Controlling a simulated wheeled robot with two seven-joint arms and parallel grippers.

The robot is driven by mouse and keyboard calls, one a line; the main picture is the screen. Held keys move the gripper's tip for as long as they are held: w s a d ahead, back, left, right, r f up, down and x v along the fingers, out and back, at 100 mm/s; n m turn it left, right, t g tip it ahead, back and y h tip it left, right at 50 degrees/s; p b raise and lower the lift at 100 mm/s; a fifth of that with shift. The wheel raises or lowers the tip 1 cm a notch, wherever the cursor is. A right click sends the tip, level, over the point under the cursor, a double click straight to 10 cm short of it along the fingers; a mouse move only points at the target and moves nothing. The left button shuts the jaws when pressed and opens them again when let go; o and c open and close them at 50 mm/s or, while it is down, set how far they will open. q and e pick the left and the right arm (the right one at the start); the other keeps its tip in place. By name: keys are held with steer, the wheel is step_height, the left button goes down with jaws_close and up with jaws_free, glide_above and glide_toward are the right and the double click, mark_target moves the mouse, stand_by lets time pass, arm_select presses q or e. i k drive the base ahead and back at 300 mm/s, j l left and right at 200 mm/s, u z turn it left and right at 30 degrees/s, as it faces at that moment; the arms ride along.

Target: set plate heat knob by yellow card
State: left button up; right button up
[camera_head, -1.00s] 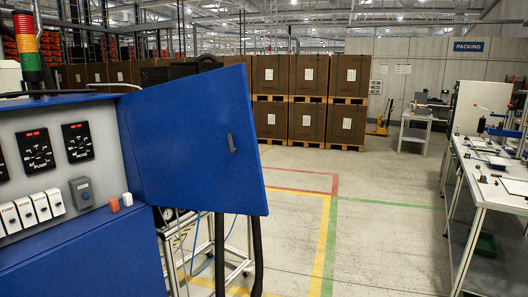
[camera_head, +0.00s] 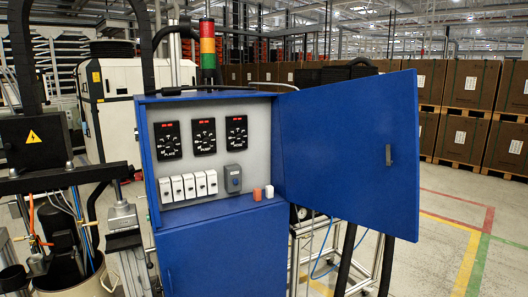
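A blue control cabinet (camera_head: 222,250) stands in the middle of the head view with its upper door (camera_head: 350,150) swung open to the right. On its pale inner panel are three black dial controllers with red displays: a left one (camera_head: 167,140), a middle one (camera_head: 203,137) and a right one (camera_head: 236,133). The dial lettering is too small to read surely. Below them sit several white switches (camera_head: 189,187) and a grey box with a round knob (camera_head: 233,179). I cannot make out a yellow card. Neither of my grippers is in view.
A drum (camera_head: 70,285) with pump hardware and hoses stands at the left. An orange and a white small piece (camera_head: 269,191) sit on the cabinet ledge. A signal tower (camera_head: 207,45) rises behind. Open floor (camera_head: 425,255) lies at the right, before stacked boxes.

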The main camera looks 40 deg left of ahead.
mark_target(169, 146)
steer(key=i+u, duration=0.15)
steer(key=u, duration=0.35)
steer(key=i+l+u, duration=0.15)
steer(key=u, duration=0.3)
steer(key=i+l+u, duration=0.15)
steer(key=u, duration=0.35)
steer(key=i+l+u, duration=0.1)
steer(key=l+u, duration=0.15)
steer(key=u, duration=0.2)
steer(key=i+l+u, duration=0.15)
steer(key=l+u, duration=0.35)
steer(key=l, duration=0.75)
steer(key=l+u, duration=0.5)
steer(key=l, duration=1.25)
steer(key=k+l, duration=0.15)
steer(key=l, duration=0.35)
